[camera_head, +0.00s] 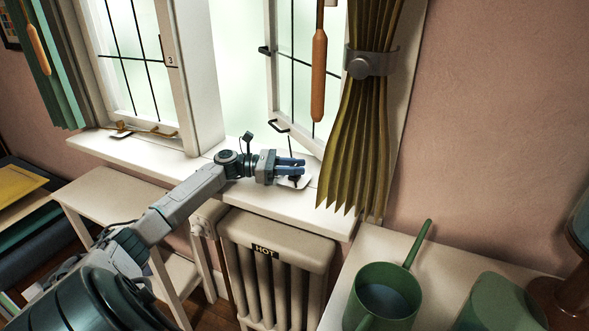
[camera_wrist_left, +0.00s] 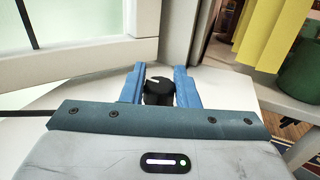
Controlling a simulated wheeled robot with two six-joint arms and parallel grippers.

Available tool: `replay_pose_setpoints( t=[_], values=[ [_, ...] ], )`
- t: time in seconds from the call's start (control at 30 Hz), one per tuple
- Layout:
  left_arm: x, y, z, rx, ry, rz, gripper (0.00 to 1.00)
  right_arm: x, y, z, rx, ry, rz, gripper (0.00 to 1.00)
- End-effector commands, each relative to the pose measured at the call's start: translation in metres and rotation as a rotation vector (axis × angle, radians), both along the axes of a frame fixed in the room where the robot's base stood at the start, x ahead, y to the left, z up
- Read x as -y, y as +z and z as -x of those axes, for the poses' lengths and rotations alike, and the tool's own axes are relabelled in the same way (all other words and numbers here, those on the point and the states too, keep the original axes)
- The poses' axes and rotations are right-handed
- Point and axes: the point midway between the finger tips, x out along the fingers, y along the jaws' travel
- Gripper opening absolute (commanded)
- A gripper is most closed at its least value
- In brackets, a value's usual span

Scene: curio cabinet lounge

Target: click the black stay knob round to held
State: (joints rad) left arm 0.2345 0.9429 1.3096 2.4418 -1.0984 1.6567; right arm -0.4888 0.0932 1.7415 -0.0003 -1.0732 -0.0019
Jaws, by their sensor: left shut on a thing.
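The black stay knob (camera_wrist_left: 158,90) stands upright on the white window sill, with a pale pointer line on its top. In the left wrist view it sits between the two blue fingers of my left gripper (camera_wrist_left: 160,88), which is shut on it. In the head view my left gripper (camera_head: 291,166) reaches over the sill from the left, and its fingers mostly hide the knob. A light plate (camera_head: 300,181) shows under the fingertips. I cannot read any held marking. My right gripper is in neither view.
An olive curtain (camera_head: 362,130) hangs just right of the gripper, and a wooden pull (camera_head: 319,75) hangs above it. The open casement (camera_head: 290,95) stands behind. A radiator (camera_head: 277,245) marked HOT is below the sill.

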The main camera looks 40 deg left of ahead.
Motion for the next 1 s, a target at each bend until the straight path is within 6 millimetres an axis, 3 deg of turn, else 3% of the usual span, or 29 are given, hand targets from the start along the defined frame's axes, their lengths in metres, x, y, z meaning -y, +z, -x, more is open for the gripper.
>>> replay_pose_setpoints(
  t=[0.33, 0.37, 0.43, 0.77, 1.0],
  values=[
    [0.000, 0.001, 0.000, 0.001, 0.000, -0.001, 0.05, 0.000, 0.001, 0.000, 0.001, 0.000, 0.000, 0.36],
    [0.000, 0.001, 0.000, 0.001, 0.000, -0.001, 0.34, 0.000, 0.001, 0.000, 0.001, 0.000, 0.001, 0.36],
    [0.000, 0.001, 0.000, 0.001, 0.000, -0.001, 0.47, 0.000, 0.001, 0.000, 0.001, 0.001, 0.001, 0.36],
    [-0.002, 0.000, 0.001, -0.001, 0.000, -0.002, 0.48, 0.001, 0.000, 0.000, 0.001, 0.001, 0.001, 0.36],
    [-0.031, -0.003, 0.024, -0.007, 0.003, -0.005, 0.48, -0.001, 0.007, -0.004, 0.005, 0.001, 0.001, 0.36]
  ],
)
